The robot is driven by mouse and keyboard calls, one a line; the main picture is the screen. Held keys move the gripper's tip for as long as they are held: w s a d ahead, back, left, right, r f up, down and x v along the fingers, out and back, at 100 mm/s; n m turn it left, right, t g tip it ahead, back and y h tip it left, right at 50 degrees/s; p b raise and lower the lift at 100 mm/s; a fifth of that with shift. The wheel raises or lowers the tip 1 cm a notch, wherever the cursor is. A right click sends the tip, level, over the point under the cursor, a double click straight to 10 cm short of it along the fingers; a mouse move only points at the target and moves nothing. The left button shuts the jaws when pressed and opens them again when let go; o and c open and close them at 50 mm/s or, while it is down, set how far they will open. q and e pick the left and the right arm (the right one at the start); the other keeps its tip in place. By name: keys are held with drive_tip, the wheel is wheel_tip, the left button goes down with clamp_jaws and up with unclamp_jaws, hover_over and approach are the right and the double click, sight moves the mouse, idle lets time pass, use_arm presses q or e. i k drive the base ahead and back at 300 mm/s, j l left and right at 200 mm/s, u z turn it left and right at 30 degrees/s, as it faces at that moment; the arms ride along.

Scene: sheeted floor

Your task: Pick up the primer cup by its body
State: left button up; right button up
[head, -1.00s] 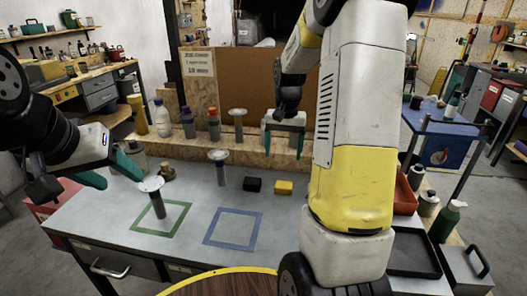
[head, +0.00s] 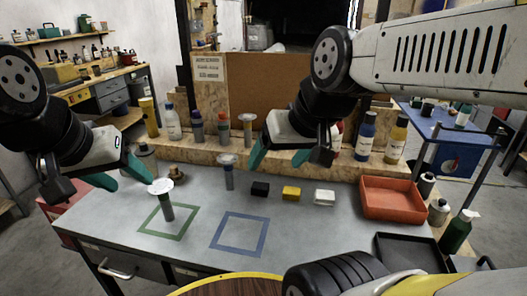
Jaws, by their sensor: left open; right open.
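One disc-topped cylinder (head: 166,212) stands inside the green square on the table. Another disc-topped cylinder (head: 229,179) stands behind the blue square, and a third disc-topped cylinder (head: 248,134) is on the wooden shelf. My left gripper (head: 121,177) is open and empty, with its teal fingers just left of and above the cylinder in the green square. My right gripper (head: 278,160) is open and empty, above and right of the middle cylinder.
A black block (head: 260,189), a yellow block (head: 291,193) and a white block (head: 324,197) lie in a row. A red tray (head: 391,211) and a black tray (head: 405,252) are at the right. Several bottles stand along the shelf. The blue square (head: 239,234) is empty.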

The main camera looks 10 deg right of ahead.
sight(150, 161)
drive_tip(key=u, duration=0.55)
drive_tip(key=k+z, duration=0.25)
drive_tip(key=k+l+z, duration=0.25)
drive_tip(key=k, duration=0.15)
drive_tip(key=j+z, duration=0.1)
drive_tip(key=z, duration=2.2)
drive_tip(key=k+j+z, duration=0.25)
drive_tip(key=j, duration=0.3)
drive_tip(key=k+j+z, duration=0.2)
drive_tip(key=k+j, duration=0.15)
drive_tip(key=k+j+z, duration=0.25)
drive_tip(key=j, duration=0.3)
drive_tip(key=k+j, duration=1.55)
drive_tip(key=j, duration=0.1)
